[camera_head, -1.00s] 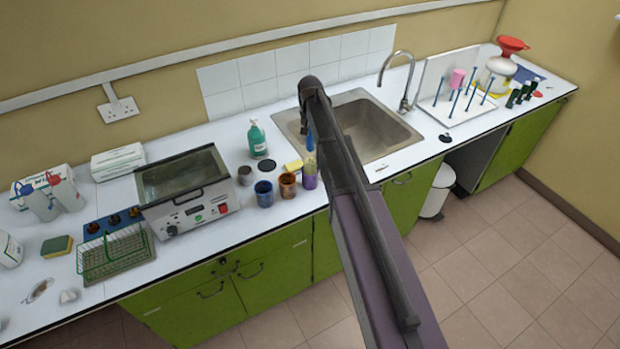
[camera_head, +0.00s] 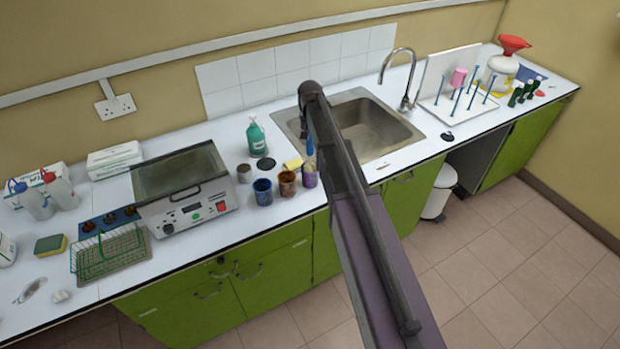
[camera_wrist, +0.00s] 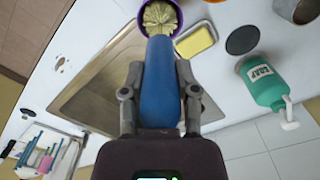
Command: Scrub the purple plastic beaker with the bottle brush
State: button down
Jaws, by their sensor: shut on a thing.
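My gripper (camera_wrist: 159,98) is shut on the blue handle of the bottle brush (camera_wrist: 158,75), seen in the wrist view. The pale bristle head (camera_wrist: 160,16) lies inside the mouth of the purple beaker (camera_wrist: 178,42), whose rim shows around it at the top of that view. In the head view the purple beaker (camera_head: 309,178) stands on the counter in front of the sink's left end. The blue brush handle (camera_head: 310,146) rises above it, pointing up. How deep the bristles reach cannot be seen.
A blue beaker (camera_head: 263,193) and a brown beaker (camera_head: 287,184) stand close left of the purple one. A yellow sponge (camera_head: 293,163), a dark disc (camera_head: 264,164) and a green soap bottle (camera_head: 256,137) are behind. The sink (camera_head: 372,128) is to the right, a peg rack (camera_head: 455,108) beyond it.

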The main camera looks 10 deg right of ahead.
jog(key=shift+r+p, duration=1.75)
jog(key=shift+f, duration=0.1)
jog(key=shift+f+b, duration=1.7)
jog(key=shift+b, duration=0.05)
jog(key=shift+r, duration=0.2)
notch_tip(320, 180, up, 12)
jog(key=p, duration=1.2)
jog(key=shift+r+p, duration=0.2)
jog(key=shift+p, duration=0.15)
jog(key=shift+s+f, duration=0.1)
